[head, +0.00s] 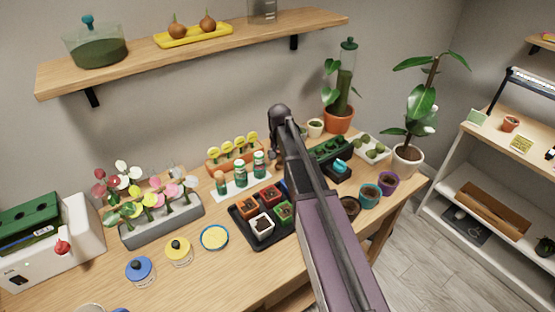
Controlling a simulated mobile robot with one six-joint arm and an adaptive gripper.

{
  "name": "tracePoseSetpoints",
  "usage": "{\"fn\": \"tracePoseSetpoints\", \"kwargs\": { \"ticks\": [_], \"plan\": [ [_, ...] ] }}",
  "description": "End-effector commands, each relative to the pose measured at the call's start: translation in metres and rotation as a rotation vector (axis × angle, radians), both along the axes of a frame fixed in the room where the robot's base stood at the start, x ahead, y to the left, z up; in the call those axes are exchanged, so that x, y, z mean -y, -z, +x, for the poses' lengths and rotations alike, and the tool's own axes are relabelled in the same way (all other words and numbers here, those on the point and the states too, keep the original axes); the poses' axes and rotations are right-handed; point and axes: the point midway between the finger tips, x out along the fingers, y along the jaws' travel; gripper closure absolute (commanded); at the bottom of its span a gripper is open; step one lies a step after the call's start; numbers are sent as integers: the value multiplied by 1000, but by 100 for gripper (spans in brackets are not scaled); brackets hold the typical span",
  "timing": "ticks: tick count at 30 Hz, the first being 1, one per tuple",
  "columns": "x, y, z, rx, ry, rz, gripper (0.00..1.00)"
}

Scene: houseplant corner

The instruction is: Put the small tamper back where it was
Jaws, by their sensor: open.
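I cannot pick out the small tamper for certain. A small teal piece (341,166) sits at a dark block right of my arm, and I cannot tell whether it is the tamper. My gripper (275,157) points down at the far end of my arm, over the back of the table, close to the orange rack. It is open, and its fingers are small, dark and partly hidden by the arm. A black tray (248,237) with several small coloured pots lies left of my arm.
On the wooden table (225,285) stand a grey flower planter (162,226), lidded jars with blue (139,268) and yellow (179,250) tops, green-capped bottles (241,176), and teal (370,195) and purple (389,183) pots. Potted plants stand at right. A shelf (190,52) hangs above.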

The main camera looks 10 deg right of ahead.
Motion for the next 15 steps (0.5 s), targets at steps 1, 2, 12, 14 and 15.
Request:
{"fn": "tracePoseSetpoints", "kwargs": {
  "ticks": [1,2,12,14,15],
  "plan": [
    [0,0,0,0,0,0,23],
    [0,-1,0,0,0,0,23],
    [0,-16,0,0,0,0,23],
    [0,-20,0,0,0,0,23],
    [0,-23,0,0,0,0,23]
  ]
}}
